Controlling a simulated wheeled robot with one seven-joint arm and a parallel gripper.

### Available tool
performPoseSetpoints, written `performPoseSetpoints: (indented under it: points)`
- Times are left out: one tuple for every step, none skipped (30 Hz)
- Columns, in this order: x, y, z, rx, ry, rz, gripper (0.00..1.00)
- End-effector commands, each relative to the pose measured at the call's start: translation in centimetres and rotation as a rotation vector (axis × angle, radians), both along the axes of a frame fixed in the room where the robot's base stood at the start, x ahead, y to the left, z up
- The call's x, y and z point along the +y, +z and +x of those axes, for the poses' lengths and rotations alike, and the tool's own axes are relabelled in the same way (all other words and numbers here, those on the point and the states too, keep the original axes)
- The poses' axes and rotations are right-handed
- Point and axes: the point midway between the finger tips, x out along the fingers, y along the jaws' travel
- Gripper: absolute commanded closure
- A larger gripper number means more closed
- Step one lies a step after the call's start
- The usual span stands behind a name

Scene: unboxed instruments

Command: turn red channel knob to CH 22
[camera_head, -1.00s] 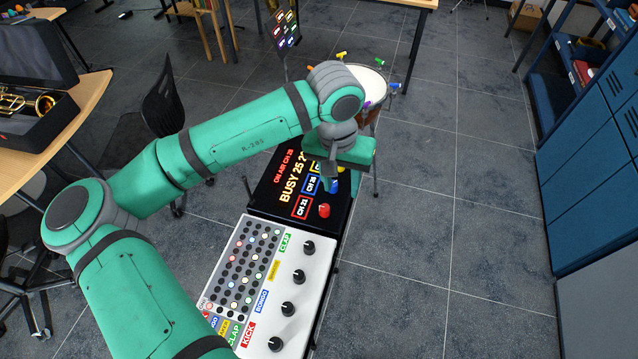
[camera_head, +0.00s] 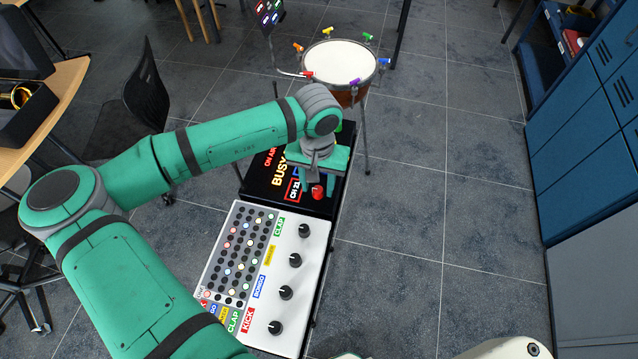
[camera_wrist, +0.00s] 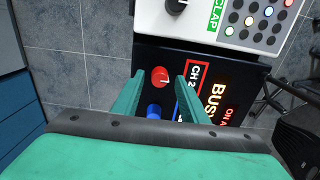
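The red channel knob (camera_head: 318,191) sits on the black radio panel (camera_head: 258,185), beside a red-framed label whose text reads CH 21 in the head view. In the wrist view the red knob (camera_wrist: 160,76) lies just beyond and between the two fingertips, with a blue knob (camera_wrist: 154,110) nearer my gripper. My gripper (camera_head: 316,184) is above the panel at the red knob; in the wrist view its green fingers (camera_wrist: 158,85) are apart, with nothing held. Whether the fingertips are level with the knob is unclear. The arm hides part of the panel's lit text.
A white drum machine (camera_head: 268,262) with several black knobs and colored labels adjoins the panel in front. A drum (camera_head: 340,62) stands behind. Blue cabinets (camera_head: 580,140) are at the right, with free floor between.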

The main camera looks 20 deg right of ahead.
Motion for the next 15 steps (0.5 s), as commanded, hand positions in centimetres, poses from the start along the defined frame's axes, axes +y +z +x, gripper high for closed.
performPoseSetpoints:
  points:
    - [0.01, -0.28, -0.02, 0.001, 0.000, 0.001, 0.60]
    - [0.00, -0.38, -0.02, 0.000, 0.000, 0.000, 0.60]
    - [-0.01, -0.47, -0.01, 0.000, 0.000, 0.000, 0.60]
    - [-0.01, -0.52, -0.01, -0.001, 0.000, -0.001, 0.60]
    - [-0.01, -0.54, 0.00, -0.001, 0.000, -0.001, 0.60]
    - [0.00, -0.55, 0.01, -0.001, 0.000, -0.001, 0.60]
    - [0.01, -0.55, 0.02, -0.001, 0.000, -0.001, 0.60]
    - [0.03, -0.54, 0.02, -0.001, 0.000, -0.001, 0.60]
    - [0.04, -0.54, 0.03, -0.001, 0.001, -0.001, 0.60]
    - [0.06, -0.53, 0.02, -0.001, 0.001, -0.001, 0.60]
    - [0.06, -0.53, 0.02, -0.001, 0.001, -0.001, 0.60]
    - [0.04, -0.52, 0.03, -0.001, 0.001, -0.001, 0.70]
    - [0.03, -0.52, 0.02, -0.001, 0.000, -0.001, 0.77]
    - [0.00, -0.52, 0.01, -0.001, 0.000, -0.001, 0.84]
    - [-0.03, -0.52, 0.01, -0.001, -0.001, -0.001, 0.94]
